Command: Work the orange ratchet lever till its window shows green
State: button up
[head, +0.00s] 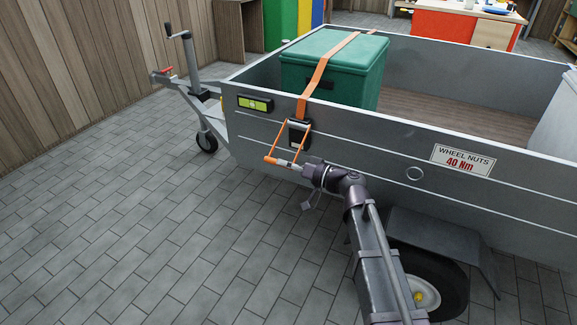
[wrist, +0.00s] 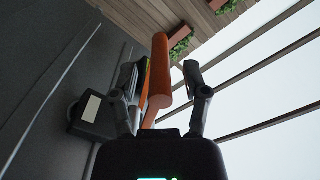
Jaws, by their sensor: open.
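The orange ratchet lever (head: 271,158) stands out from the grey trailer's side wall, below a black ratchet body (head: 298,132). An orange strap (head: 318,75) runs from the ratchet up over a green box (head: 325,65). My gripper (head: 292,165) is at the lever's outer bar. In the wrist view, the orange bar (wrist: 159,75) lies between the two spread fingers of my gripper (wrist: 165,78), with gaps beside it. A black-framed panel with a yellow-green face (head: 255,103) is on the wall left of the ratchet; I cannot tell whether it is the window.
The trailer wall (head: 350,138) runs close beside my gripper, with a "WHEEL NUTS 40 Nm" sign (head: 462,160) and a wheel (head: 430,285) to the right. A dark box with a pale face (wrist: 88,110) shows in the wrist view. The paved floor (head: 150,230) at left is clear.

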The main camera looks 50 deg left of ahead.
jog(key=shift+d, duration=0.15)
jog(key=v, duration=1.1)
jog(key=shift+w+d, duration=0.15)
jog(key=shift+d, duration=0.2)
